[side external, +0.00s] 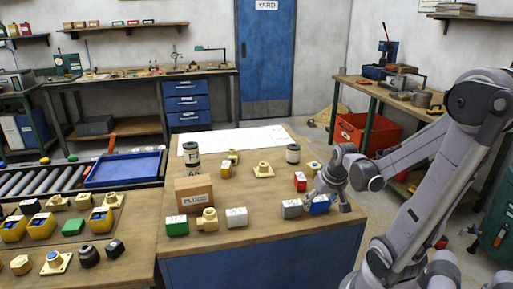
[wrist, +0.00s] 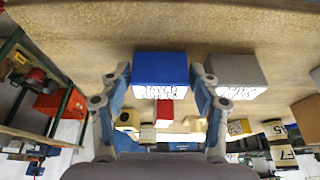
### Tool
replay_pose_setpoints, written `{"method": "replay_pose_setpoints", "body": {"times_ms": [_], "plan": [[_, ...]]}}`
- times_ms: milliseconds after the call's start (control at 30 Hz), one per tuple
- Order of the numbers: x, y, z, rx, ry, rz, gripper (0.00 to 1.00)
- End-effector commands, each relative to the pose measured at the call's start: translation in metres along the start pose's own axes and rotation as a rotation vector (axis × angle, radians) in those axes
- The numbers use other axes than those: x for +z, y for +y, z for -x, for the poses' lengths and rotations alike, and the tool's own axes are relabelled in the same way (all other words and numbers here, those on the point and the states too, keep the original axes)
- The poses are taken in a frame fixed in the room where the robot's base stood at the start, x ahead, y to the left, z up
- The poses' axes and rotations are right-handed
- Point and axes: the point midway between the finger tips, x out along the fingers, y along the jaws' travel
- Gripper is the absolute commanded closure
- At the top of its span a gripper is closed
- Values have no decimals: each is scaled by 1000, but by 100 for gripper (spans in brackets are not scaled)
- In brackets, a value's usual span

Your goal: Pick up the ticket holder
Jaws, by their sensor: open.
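No thing in view is plainly marked as the ticket holder. A blue block (side external: 319,206) with a white printed face sits at the front right of the workbench, at my gripper (side external: 333,190). In the wrist view the blue block (wrist: 160,68) lies between the two fingers of my gripper (wrist: 160,78), which are spread apart on either side of it. I cannot tell whether either finger touches it. The fingers partly hide the block in the side view.
A grey block (side external: 291,208) stands close to the left of the blue one; it also shows in the wrist view (wrist: 236,72). A red block (side external: 300,181) is behind. A cardboard box (side external: 193,193), green block (side external: 177,226) and white block (side external: 237,217) stand farther left.

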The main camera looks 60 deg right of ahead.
Motion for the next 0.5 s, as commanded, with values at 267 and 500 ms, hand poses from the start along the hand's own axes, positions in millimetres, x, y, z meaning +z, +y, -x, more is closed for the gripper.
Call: {"method": "replay_pose_setpoints", "body": {"times_ms": [267,500], "plan": [[0,0,0,0,0,0,76],[0,0,0,0,0,0,77]]}}
